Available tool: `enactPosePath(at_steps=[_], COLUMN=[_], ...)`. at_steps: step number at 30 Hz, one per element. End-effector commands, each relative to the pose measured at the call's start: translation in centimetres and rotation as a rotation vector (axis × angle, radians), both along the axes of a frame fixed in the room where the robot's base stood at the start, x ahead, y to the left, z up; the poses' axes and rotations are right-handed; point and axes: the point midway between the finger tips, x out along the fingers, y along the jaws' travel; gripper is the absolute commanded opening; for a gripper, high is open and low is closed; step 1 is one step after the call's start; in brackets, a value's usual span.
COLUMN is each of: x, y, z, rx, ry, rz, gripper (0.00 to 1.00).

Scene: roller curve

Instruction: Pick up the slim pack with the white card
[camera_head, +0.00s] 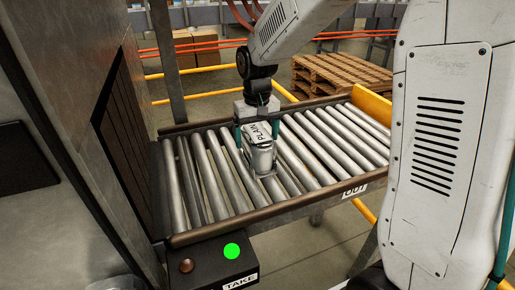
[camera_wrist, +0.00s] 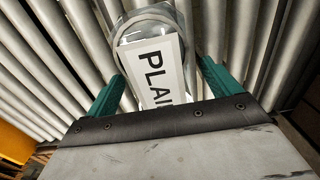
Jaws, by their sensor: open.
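The slim pack (camera_head: 262,157) is a clear or silvery pack that stands on the metal rollers, with a white card reading "PLAIN" (camera_head: 259,134) on its top. In the wrist view the white card (camera_wrist: 160,66) shows the letters "PLAI", its lower end hidden by my gripper's body. My gripper (camera_head: 258,137) is right over the pack, its two green fingers on either side of it. In the wrist view my gripper (camera_wrist: 161,75) is open, with gaps between the fingers and the pack.
The roller conveyor (camera_head: 205,180) has brown side rails and an "OUT" label at the front right. A dark box (camera_head: 215,262) with a green light and a "TAKE" label stands at the front. A metal wall rises at left. Wooden pallets (camera_head: 340,75) stand behind yellow rails.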

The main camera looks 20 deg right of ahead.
Motion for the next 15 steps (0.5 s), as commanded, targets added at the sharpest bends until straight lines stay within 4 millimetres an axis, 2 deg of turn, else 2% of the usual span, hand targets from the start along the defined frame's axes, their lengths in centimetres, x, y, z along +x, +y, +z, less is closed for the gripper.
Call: enactPosePath(at_steps=[1,5,13,15], x=[0.0,0.0,0.0,0.0], y=[0.0,0.0,0.0,0.0], z=[-0.9,-2.2,-2.5,-2.5], rx=[0.000,0.000,0.000,0.000], ry=[0.003,0.002,0.000,0.000], rz=[0.000,0.000,0.000,0.000], gripper=[0.89,0.89,0.89,0.70])
